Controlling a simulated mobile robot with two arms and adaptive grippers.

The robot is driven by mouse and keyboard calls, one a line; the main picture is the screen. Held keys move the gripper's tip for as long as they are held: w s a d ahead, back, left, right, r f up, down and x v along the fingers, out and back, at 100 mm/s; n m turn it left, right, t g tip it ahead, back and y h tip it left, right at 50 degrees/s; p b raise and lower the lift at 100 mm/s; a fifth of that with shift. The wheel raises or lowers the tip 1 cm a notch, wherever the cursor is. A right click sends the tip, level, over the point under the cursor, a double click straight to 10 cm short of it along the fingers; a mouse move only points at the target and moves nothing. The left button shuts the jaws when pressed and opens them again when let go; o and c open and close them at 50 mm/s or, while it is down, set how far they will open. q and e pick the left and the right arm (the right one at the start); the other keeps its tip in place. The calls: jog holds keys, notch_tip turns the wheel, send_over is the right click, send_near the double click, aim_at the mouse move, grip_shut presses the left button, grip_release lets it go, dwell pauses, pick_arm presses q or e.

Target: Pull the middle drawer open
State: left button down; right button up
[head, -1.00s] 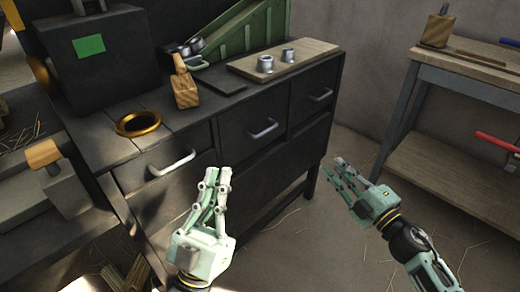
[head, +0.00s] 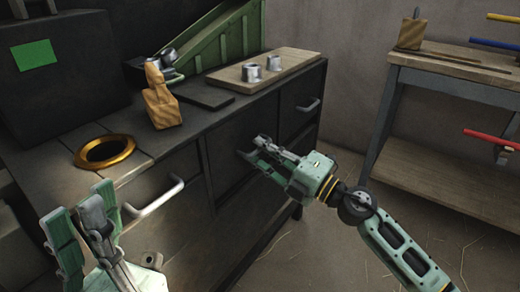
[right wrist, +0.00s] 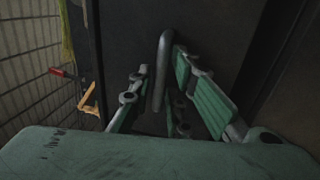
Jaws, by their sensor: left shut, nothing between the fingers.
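The middle drawer (head: 222,150) is in the front of the dark cabinet, and its face looks flush with the cabinet. Its handle is hidden behind my right gripper in the head view. In the right wrist view a grey bar handle (right wrist: 161,72) stands between the spread fingers of my right gripper (right wrist: 168,88). My right gripper (head: 258,152) is open at the middle drawer's face, around the handle; I cannot tell whether a finger touches it. My left gripper (head: 82,218) is shut and empty in front of the left drawer, at the lower left.
The left drawer's handle (head: 155,197) is close to my left gripper. The right drawer's handle (head: 308,105) is further back. The cabinet top holds a brass ring (head: 104,151), a wooden block (head: 160,105) and a board (head: 240,76) with metal cups. A workbench (head: 450,80) stands right; floor between is clear.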

jog(key=shift+w+a+r, duration=0.1)
jog(key=shift+w+a, duration=0.2)
jog(key=shift+a, duration=0.1)
jog(key=shift+c, duration=0.3)
grip_shut()
